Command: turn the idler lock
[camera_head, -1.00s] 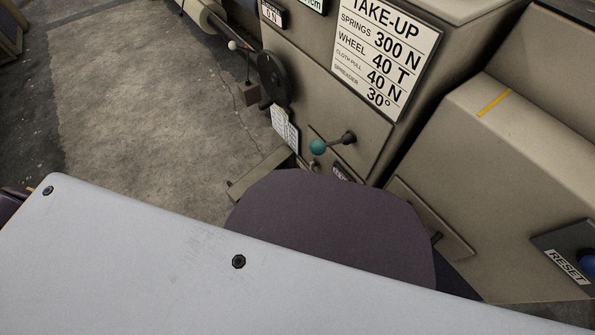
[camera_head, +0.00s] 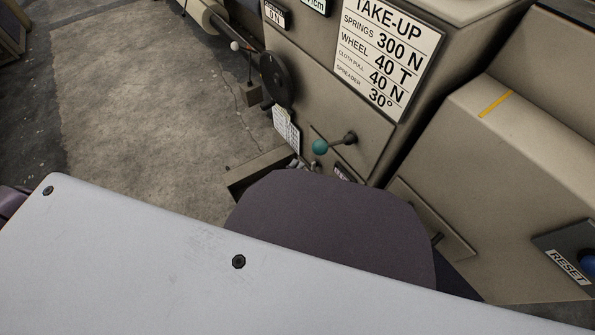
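A lever with a teal ball knob (camera_head: 320,147) sticks out from the lower part of the beige machine panel. Its short dark arm (camera_head: 340,141) runs from the knob to a pivot at the right. A small label below it is partly hidden, and I cannot read whether this lever is the idler lock. A second lever with a white ball (camera_head: 234,46) stands by a dark round wheel (camera_head: 276,78) farther up. Neither of my grippers can be made out. My own pale body panel and a dark rounded part cover the lower picture.
A take-up settings sign (camera_head: 387,55) is on the machine front. A beige housing (camera_head: 500,150) stands at the right, with a blue button by a RESET label (camera_head: 568,267). A low tray-like box (camera_head: 258,172) lies beside the teal knob. Open concrete floor (camera_head: 150,100) is at the left.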

